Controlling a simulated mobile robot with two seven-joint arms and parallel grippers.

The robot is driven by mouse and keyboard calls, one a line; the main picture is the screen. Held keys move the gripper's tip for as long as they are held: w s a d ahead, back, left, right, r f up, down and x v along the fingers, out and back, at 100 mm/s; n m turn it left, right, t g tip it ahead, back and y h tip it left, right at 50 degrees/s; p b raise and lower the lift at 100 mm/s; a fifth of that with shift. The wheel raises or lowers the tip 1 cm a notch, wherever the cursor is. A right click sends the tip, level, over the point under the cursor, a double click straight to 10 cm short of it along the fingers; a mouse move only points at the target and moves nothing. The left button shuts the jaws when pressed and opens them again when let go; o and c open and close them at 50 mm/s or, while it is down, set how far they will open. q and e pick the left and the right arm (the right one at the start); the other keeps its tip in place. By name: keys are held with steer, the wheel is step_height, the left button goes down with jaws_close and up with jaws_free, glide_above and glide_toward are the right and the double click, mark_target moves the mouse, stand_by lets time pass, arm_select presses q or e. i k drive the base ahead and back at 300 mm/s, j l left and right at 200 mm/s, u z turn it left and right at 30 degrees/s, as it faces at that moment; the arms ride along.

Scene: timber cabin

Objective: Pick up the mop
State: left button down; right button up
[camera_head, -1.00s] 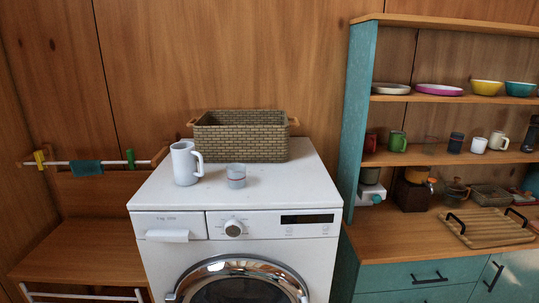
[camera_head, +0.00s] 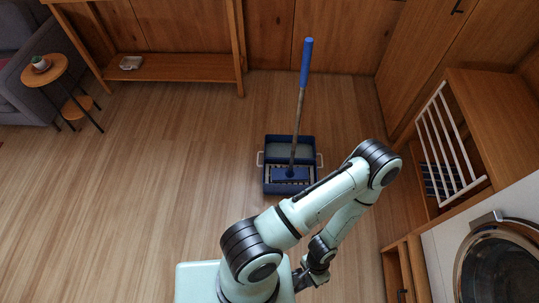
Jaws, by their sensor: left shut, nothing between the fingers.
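The mop (camera_head: 306,62) stands in a dark blue bucket (camera_head: 266,165) on the floor, in the upper middle of the head view. Its handle has a blue grip on top and a thin grey-brown pole, leaning slightly right. Its blue head rests in the bucket's near part. My left arm reaches up from the bottom and bends back down on the right. My left gripper (camera_head: 312,277) is low in the picture, nearer to me than the bucket and well apart from the mop. It is shut and empty. My right gripper is out of view.
A washing machine (camera_head: 505,225) stands at the right edge, beside a wooden bench with a white rack (camera_head: 447,145). A wooden console table (camera_head: 175,68) and a round side table (camera_head: 43,70) stand at the upper left. The wooden floor left of the bucket is clear.

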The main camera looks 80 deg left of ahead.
mark_target(289, 174)
steer(key=u, duration=2.55)
steer(key=k, duration=0.75)
